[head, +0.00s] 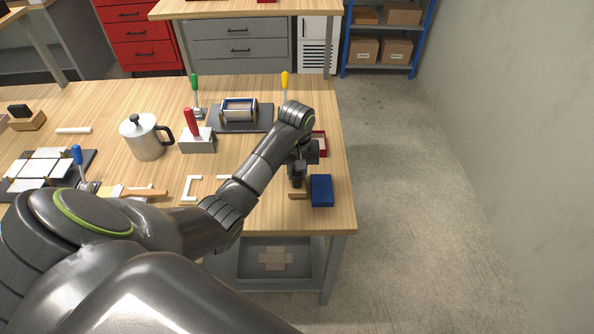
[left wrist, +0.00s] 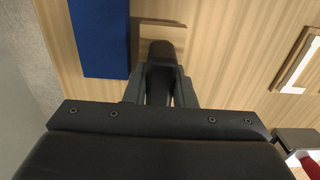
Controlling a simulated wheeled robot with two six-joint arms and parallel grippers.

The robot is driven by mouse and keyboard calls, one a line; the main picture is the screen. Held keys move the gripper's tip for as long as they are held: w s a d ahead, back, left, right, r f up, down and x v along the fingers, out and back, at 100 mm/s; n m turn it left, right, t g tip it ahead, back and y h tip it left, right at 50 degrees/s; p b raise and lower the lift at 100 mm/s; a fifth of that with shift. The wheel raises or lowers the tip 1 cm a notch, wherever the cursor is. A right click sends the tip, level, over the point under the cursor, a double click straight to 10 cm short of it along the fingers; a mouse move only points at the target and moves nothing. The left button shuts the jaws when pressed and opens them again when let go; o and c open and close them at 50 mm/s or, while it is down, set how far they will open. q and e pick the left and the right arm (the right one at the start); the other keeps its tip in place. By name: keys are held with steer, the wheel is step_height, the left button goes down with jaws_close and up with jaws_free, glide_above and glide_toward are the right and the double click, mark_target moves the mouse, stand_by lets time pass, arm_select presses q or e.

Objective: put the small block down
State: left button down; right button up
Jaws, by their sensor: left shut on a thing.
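The small block (head: 298,196) is a short light-wood piece near the front right of the wooden table. My left gripper (head: 297,183) points down over it and is shut on it. In the left wrist view the block (left wrist: 162,26) shows as a flat wooden edge just beyond the fingers (left wrist: 159,55), which hide part of it. I cannot tell whether its underside touches the table. My right gripper is not in view.
A blue block (head: 321,190) stands just right of the small block, with a narrow gap; it also shows in the left wrist view (left wrist: 100,38). A red-edged tray (head: 322,144) lies behind. A metal pot (head: 144,138) and red-handled block (head: 198,143) stand further left. The table's front edge is close.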

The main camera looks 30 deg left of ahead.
arm_select(q)
steer(key=shift+f, duration=0.1)
steer(key=c, duration=1.2)
jaws_free()
steer(key=shift+r, duration=0.45)
step_height(320, 180, up, 3)
steer(key=shift+r+b, duration=0.2)
steer(key=shift+b, duration=0.1)
step_height(320, 180, up, 6)
steer(key=p, duration=0.5)
steer(key=shift+r+p, duration=1)
steer(key=shift+p, duration=0.1)
